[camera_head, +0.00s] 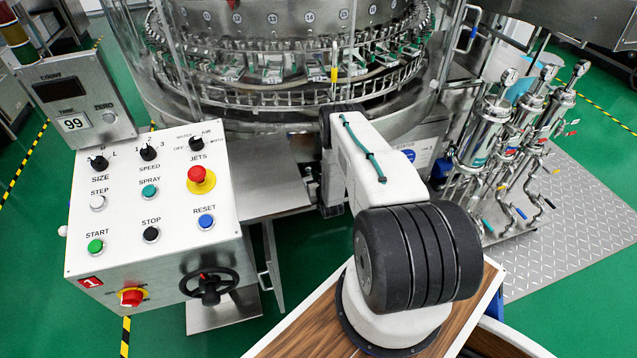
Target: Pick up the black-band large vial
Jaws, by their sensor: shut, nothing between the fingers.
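I cannot make out a black-band large vial in the head view. The rotary washer (290,20) stands at the top centre, with a ring of small fittings and rails around its drum. The fittings are too small to tell whether any vial sits among them. My arm rises from the lower right and reaches toward the washer's front. I cannot make out my gripper's fingers; the white arm link hides what lies behind it. Dark parts of my arm show beside that link, above the steel shelf (245,190).
A white control box (175,235) with knobs, buttons and a handwheel stands at left, below a counter display reading 99 (75,100). Several steel cylinders (490,125) with valves stand at right by a tread-plate floor (575,220). Green floor (30,240) is clear at far left.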

